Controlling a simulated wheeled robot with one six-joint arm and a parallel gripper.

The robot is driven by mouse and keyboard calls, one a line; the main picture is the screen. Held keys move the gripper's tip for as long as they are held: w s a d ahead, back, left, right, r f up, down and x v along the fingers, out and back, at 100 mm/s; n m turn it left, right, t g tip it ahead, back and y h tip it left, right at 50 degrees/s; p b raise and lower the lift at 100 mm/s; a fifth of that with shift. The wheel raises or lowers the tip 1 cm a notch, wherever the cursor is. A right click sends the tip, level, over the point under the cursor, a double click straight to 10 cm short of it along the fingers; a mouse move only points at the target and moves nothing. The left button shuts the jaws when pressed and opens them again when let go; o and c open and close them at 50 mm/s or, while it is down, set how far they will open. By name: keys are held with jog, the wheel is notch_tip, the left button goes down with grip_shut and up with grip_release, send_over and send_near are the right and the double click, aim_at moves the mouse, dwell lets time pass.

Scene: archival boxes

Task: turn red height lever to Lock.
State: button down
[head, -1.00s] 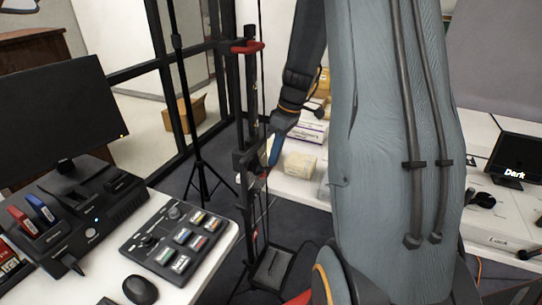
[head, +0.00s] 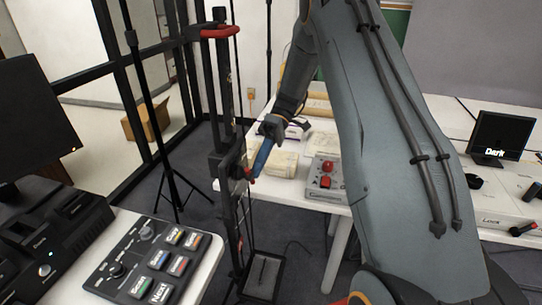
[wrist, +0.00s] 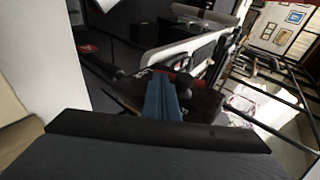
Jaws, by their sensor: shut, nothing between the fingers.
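A tall black stand (head: 222,90) stands left of my arm in the head view, with a red handle (head: 219,32) near its top. A small red lever (head: 250,176) sits on the stand's carriage lower down. My gripper (head: 255,169) is shut and empty, its blue fingers pointing down with the tips at or very near this lever. In the wrist view the blue fingers (wrist: 162,98) lie together, and a red lever part (wrist: 182,78) shows just beyond the tips. Contact cannot be told. I cannot read a Lock mark on the stand.
A desk with a button panel (head: 150,262) is at the lower left. A small screen (head: 500,137) and a box labelled "Lock" (head: 490,221) are at right.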

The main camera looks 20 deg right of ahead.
jog(key=shift+s+f, duration=0.1)
jog(key=shift+f, duration=0.45)
jog(key=shift+r, duration=0.2)
jog(key=shift+r+p, duration=0.3)
jog(key=shift+r, duration=0.3)
jog(key=w+d+r+b, duration=0.3)
jog(key=w+d+b, duration=0.1)
jog(key=w+d, duration=0.5)
jog(key=shift+w+d+r, duration=0.25)
jog(key=shift+d, duration=0.15)
jog(key=shift+a, duration=0.1)
